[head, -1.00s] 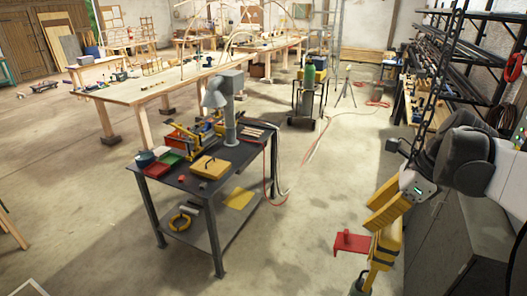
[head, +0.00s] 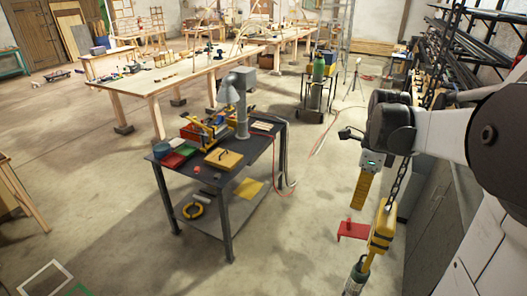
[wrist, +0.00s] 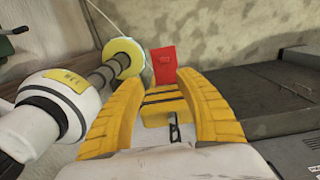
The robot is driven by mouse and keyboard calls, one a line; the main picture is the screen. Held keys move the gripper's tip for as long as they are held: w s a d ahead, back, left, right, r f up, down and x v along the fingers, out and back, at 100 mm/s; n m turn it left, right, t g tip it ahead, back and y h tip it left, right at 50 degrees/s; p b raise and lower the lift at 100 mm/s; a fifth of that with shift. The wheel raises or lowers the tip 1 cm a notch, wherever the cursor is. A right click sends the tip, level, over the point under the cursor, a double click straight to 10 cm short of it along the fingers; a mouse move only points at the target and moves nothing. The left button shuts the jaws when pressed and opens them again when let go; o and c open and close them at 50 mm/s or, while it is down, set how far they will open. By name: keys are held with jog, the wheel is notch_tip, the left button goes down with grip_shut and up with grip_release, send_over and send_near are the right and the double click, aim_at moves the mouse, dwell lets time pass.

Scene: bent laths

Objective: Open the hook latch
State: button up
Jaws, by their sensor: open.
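I cannot make out the hook latch for certain. A yellow block (head: 382,228) hangs on a dark chain (head: 400,180) at the right of the head view, with a grey-green cylinder (head: 356,278) below it. My gripper (head: 358,206) is beside the block, with its ridged yellow fingers pointing down. In the wrist view my gripper (wrist: 158,82) has its fingers apart, with nothing seen held. A red flat piece (head: 352,231) is below the fingers in the head view. It shows beyond the fingertips in the wrist view (wrist: 164,64).
A dark metal table (head: 250,160) with tools and a yellow case (head: 223,159) stands left of my arm. A white cylinder (wrist: 45,112) lies close left of the fingers in the wrist view. Grey cabinets (head: 435,215) line the right. Concrete floor (head: 300,245) is clear between.

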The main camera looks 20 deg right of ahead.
aim_at(350, 220)
jog(key=f, duration=0.7)
jog(key=w+f, duration=0.1)
jog(key=f, duration=0.3)
jog(key=shift+d+f, duration=0.1)
jog(key=shift+d, duration=0.05)
grip_shut()
